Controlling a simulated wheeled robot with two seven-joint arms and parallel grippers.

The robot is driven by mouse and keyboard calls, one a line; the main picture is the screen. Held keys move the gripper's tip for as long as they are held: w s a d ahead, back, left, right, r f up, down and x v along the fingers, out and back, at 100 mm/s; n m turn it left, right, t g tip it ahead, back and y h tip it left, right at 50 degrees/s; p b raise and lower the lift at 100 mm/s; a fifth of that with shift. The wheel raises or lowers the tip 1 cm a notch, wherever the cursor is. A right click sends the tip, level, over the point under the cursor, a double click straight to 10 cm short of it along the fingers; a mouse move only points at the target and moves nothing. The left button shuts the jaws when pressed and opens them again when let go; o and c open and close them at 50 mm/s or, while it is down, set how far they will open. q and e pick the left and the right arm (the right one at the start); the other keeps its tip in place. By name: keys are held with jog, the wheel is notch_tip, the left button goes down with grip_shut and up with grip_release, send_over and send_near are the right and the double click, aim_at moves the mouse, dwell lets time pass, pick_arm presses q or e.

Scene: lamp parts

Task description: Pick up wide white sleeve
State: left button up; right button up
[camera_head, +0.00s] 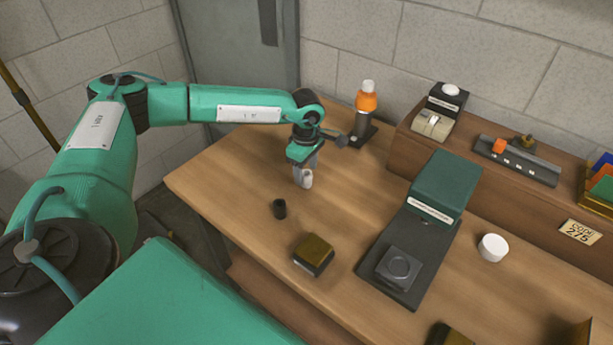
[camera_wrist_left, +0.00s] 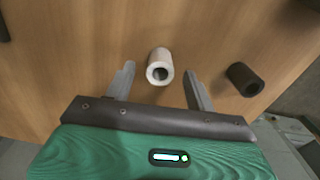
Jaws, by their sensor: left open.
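The wide white sleeve (camera_head: 307,179) stands on the wooden table below my left gripper (camera_head: 304,168). In the left wrist view the white sleeve (camera_wrist_left: 159,68) shows its round open end and lies between the lines of the two fingers, a little beyond their tips. My left gripper (camera_wrist_left: 157,84) is open and empty, its fingers on either side of the sleeve. I cannot tell from these views whether a finger touches it. A black sleeve (camera_head: 279,209) stands nearby on the table, and it also shows in the left wrist view (camera_wrist_left: 244,78). My right gripper is not in view.
A dark box with a yellowish top (camera_head: 314,254), a green and black press-like device (camera_head: 425,230) and a white round cap (camera_head: 493,247) are to the right. Bare table surrounds the sleeves.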

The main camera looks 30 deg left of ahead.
pick_arm(q)
notch_tip(320, 180, down, 3)
jog(key=shift+r, duration=0.2)
jog(key=shift+c, duration=1.3)
jog(key=c, duration=0.8)
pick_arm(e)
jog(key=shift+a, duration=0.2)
